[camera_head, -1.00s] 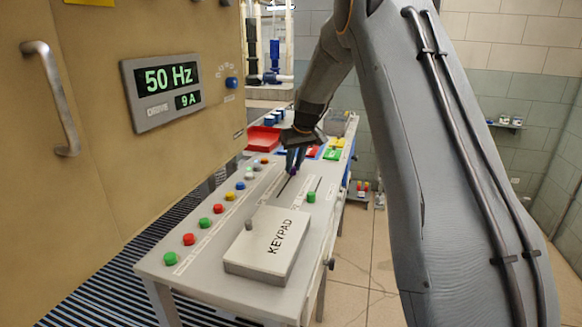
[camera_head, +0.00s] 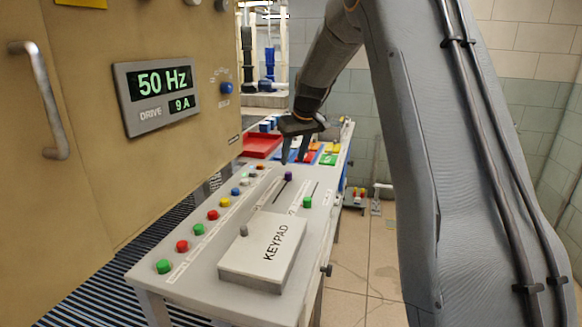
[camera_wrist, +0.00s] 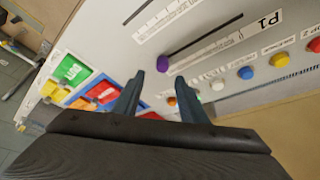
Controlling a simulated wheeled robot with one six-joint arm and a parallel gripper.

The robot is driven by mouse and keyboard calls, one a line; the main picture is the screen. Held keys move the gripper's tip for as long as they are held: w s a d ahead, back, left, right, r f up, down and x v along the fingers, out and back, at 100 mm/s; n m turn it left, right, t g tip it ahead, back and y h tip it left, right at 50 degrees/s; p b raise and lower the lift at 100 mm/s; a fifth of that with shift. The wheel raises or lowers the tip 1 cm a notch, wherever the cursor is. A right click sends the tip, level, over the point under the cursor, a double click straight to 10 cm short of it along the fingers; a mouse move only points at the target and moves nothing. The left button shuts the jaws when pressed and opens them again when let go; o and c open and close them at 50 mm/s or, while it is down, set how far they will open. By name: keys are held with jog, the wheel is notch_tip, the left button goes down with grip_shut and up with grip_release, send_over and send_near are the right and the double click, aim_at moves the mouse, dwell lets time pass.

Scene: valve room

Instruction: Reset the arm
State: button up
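My gripper (camera_head: 294,158) hangs over the far part of the control desk (camera_head: 206,262), fingers pointing down. In the wrist view my gripper (camera_wrist: 156,88) has its two fingers apart with nothing between them. A purple slider knob (camera_head: 288,176) sits at the far end of its slot, just below and in front of the fingers, apart from them. The purple knob also shows in the wrist view (camera_wrist: 162,63), beside a scale marked P1. A green slider knob (camera_head: 307,202) stands to its right.
The keypad box (camera_head: 265,249) lies at the desk's near end. A row of coloured buttons (camera_head: 198,229) runs along the left side. A red tray (camera_head: 261,145) is behind my gripper. The drive cabinet (camera_head: 80,190) stands at the left; open floor (camera_head: 365,255) shows at right.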

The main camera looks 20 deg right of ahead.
jog(key=shift+v, duration=0.75)
jog(key=shift+r, duration=0.1)
